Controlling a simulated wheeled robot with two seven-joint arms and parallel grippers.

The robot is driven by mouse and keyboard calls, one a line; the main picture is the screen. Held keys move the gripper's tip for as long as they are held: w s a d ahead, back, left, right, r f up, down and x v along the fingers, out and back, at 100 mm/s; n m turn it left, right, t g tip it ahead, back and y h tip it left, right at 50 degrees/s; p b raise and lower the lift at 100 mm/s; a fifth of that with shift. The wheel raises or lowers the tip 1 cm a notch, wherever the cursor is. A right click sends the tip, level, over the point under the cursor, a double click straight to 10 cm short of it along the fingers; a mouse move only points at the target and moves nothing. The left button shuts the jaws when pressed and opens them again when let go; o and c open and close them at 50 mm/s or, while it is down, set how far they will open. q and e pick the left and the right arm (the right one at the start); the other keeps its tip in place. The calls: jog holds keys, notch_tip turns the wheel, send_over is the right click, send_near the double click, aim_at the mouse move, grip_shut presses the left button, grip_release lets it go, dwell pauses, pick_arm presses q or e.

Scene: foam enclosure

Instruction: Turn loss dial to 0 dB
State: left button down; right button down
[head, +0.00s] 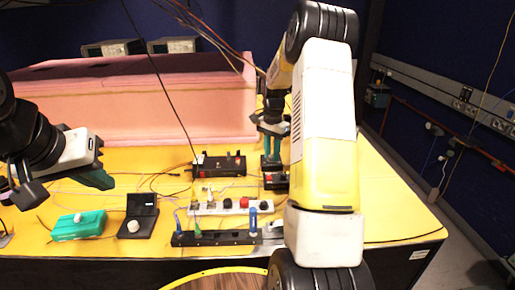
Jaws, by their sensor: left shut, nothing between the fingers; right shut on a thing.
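My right gripper (271,161), with green fingertips, points down at the back right of the yellow table. It is shut on a small part at the black box (275,181) under it. The fingers hide this part, and I cannot read any dial marking or see its angle. The loss dial cannot be made out clearly. My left gripper (100,180) is shut and empty, held above the left of the table, clear of the boxes.
A teal box (88,226) with a pale knob and a black box (139,212) with a white knob stand front left. A power strip (225,206), a black strip with plugs (218,238) and another black box (220,166) fill the middle. Pink foam (180,110) walls the back; loose cables cross the table.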

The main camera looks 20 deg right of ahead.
aim_at(271, 155)
jog(key=n, duration=0.7)
jog(key=shift+n, duration=0.4)
jog(key=n, duration=0.6)
jog(key=shift+a+r+n, duration=0.1)
jog(key=shift+n, duration=0.3)
jog(key=c, duration=1.2)
grip_release()
jog(key=shift+o, duration=0.2)
notch_tip(271, 155, up, 7)
jog(key=shift+w+f, duration=0.1)
jog(key=shift+f, duration=0.1)
jog(key=shift+r, duration=0.55)
